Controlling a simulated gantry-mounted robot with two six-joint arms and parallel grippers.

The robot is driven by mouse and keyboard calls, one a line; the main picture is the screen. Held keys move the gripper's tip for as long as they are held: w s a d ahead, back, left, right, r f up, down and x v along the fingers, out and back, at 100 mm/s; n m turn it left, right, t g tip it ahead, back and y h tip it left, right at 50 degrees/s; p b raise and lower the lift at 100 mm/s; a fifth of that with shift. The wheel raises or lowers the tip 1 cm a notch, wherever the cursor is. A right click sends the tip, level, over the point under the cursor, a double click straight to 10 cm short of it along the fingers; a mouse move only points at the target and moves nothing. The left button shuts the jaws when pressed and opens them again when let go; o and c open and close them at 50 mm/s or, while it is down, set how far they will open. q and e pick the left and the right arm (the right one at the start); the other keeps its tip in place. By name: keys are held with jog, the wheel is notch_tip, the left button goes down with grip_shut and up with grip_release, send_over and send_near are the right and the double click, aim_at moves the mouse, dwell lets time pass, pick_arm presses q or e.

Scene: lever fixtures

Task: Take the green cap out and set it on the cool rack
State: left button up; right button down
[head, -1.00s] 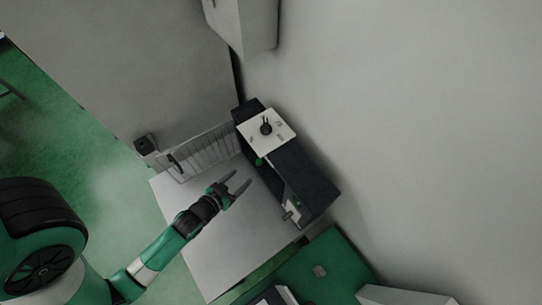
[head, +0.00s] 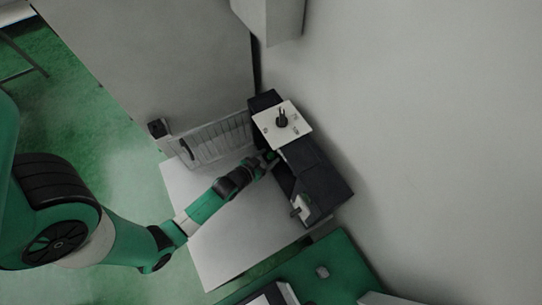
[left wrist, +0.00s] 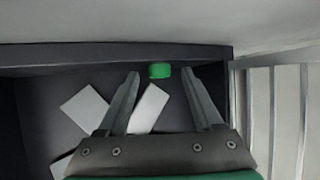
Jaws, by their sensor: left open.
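The green cap (left wrist: 160,71) is a small bright green piece at the far wall of a dark box interior in the left wrist view. My left gripper (left wrist: 158,72) is open, with one finger on each side of the cap; I see no finger closed on it. In the head view my left gripper (head: 268,160) reaches the front of the dark fixture (head: 315,175), and the cap is hard to make out there. A pale slatted rack (head: 222,143), which looks like the cool rack, stands left of the fixture. My right gripper is not in view.
A white plate (head: 270,125) with a black knob (head: 282,117) tops the fixture. White flat pieces (left wrist: 84,108) lie inside the box. Pale rack bars (left wrist: 281,115) stand close on the right in the wrist view. The white table (head: 235,245) is clear in front.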

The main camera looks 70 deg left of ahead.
pick_arm(q)
grip_shut()
dwell(0.3)
jog(key=shift+r, duration=0.1)
jog(key=shift+r, duration=0.25)
jog(key=r, duration=0.1)
jog(key=r+p, duration=0.1)
jog(key=d+r+p, duration=0.1)
jog(key=r, duration=0.1)
jog(key=shift+s+r, duration=0.1)
jog(key=shift+s, duration=0.25)
jog(key=s+d+r, duration=0.8)
jog(key=d, duration=0.2)
